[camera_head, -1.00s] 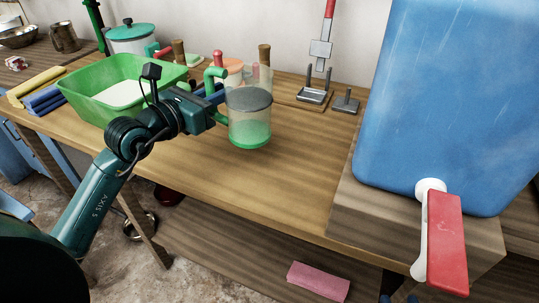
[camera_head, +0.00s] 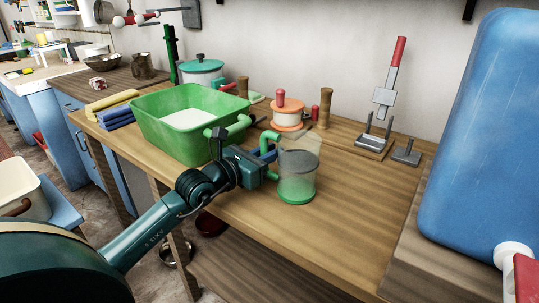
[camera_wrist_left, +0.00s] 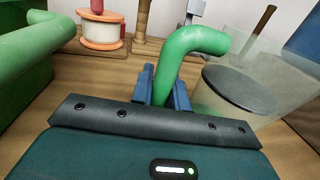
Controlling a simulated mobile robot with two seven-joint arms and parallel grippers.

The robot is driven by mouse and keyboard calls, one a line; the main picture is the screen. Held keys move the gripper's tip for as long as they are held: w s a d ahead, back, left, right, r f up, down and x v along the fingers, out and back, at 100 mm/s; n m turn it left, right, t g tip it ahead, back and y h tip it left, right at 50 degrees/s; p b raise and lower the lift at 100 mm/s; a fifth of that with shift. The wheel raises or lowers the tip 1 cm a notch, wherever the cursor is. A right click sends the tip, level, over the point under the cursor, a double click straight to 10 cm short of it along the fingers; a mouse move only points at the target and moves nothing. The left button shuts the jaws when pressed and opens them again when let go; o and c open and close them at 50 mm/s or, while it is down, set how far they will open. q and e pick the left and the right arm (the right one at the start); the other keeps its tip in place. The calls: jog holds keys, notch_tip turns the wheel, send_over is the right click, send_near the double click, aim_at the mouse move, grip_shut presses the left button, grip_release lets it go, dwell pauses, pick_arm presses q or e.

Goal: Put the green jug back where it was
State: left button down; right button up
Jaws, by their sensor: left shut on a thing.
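The green jug (camera_head: 297,186) is clear-walled with a green base, a green curved handle and a grey disc-like surface inside. It stands roughly upright over the worktop near the front edge; I cannot tell whether its base touches the wood. My left gripper (camera_head: 270,168) is shut on its handle from the left side. In the left wrist view the blue fingers of the gripper (camera_wrist_left: 165,92) close around the green handle, and the jug (camera_wrist_left: 240,90) is to the right, partly cut off. My right gripper is not in view.
A green tub (camera_head: 165,128) stands left of the jug, close to my arm. Behind are an orange-and-white spool (camera_head: 287,115) and a wooden peg (camera_head: 325,108). A metal pronged stand (camera_head: 372,142) and a big blue container (camera_head: 485,130) are to the right. Bare worktop (camera_head: 355,190) lies right of the jug.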

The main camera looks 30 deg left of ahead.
pick_arm(q)
jog(key=shift+f, duration=0.15)
jog(key=c, duration=1.4)
grip_release()
jog(key=shift+o, duration=0.2)
jog(key=shift+r, duration=0.3)
jog(key=v, duration=1)
jog(key=shift+s+a+f, duration=0.15)
jog(key=shift+s+f, duration=0.05)
jog(key=shift+s, duration=0.15)
jog(key=shift+s+a+r, duration=0.15)
jog(key=shift+s, duration=0.45)
